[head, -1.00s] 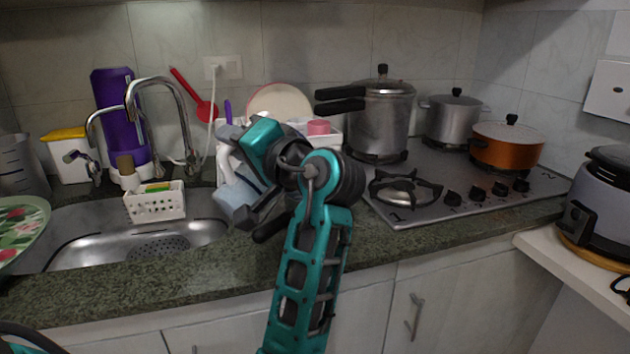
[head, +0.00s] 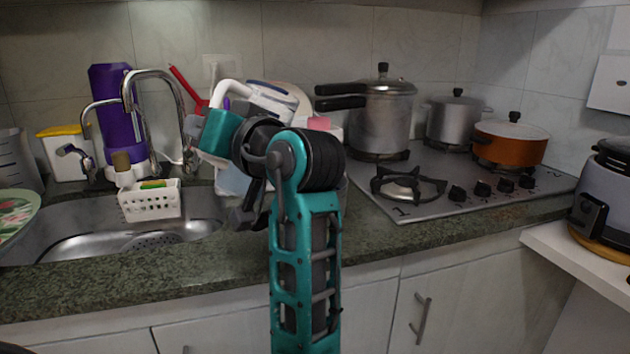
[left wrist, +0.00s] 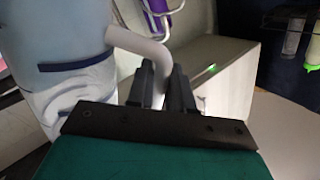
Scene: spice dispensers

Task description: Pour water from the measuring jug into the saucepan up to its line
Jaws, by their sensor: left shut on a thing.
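My left gripper (head: 217,130) is raised above the counter between sink and stove. In the left wrist view its two dark fingers (left wrist: 164,82) are shut on a white handle. The handle belongs to a pale blue-white jug (left wrist: 72,58) with dark blue bands. In the head view this jug (head: 272,97) appears tilted above my wrist, partly hidden by it. Its water level cannot be told. I cannot clearly make out the saucepan; my arm covers much of the counter. My right gripper is not in view.
A graduated grey container (head: 14,165) stands at the left edge. The tap (head: 160,78) and a white caddy (head: 150,203) are at the sink. The stove (head: 430,200) holds a pressure cooker (head: 383,125), a steel pot (head: 456,120) and an orange pot (head: 509,146).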

